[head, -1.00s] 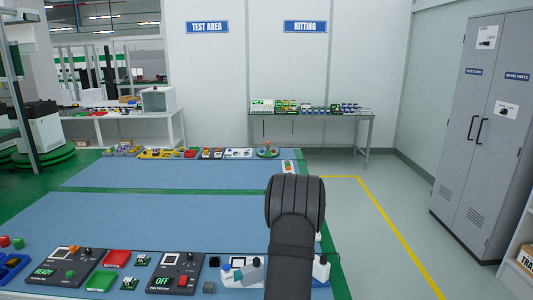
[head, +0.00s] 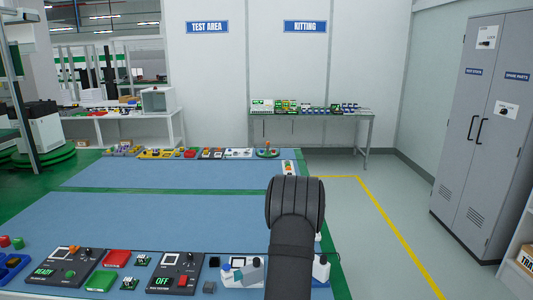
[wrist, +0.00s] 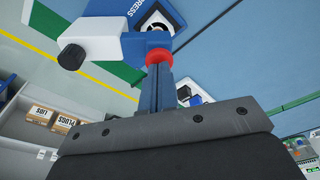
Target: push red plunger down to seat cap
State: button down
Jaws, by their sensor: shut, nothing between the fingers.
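The red plunger (wrist: 158,55) shows in the wrist view as a round red knob beside the white and blue body of the press (wrist: 114,47), which has a black knob at its left end. My gripper (wrist: 160,70) is shut and empty, its two fingers together. The fingertips overlap the plunger in this view; I cannot tell whether they touch it or how far down it is. A black and white round part (wrist: 158,27) shows beyond the plunger. The cap cannot be made out. In the head view, my arm hides the gripper and the plunger.
In the head view, a black tester (head: 174,272) marked OFF, a red tray (head: 117,258) and a green tray (head: 101,281) lie left of my arm. A white and blue device (head: 240,272) stands just left of it.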

jog(key=shift+r, duration=2.3)
jog(key=shift+f, duration=1.75)
jog(key=c, duration=2.1)
grip_release()
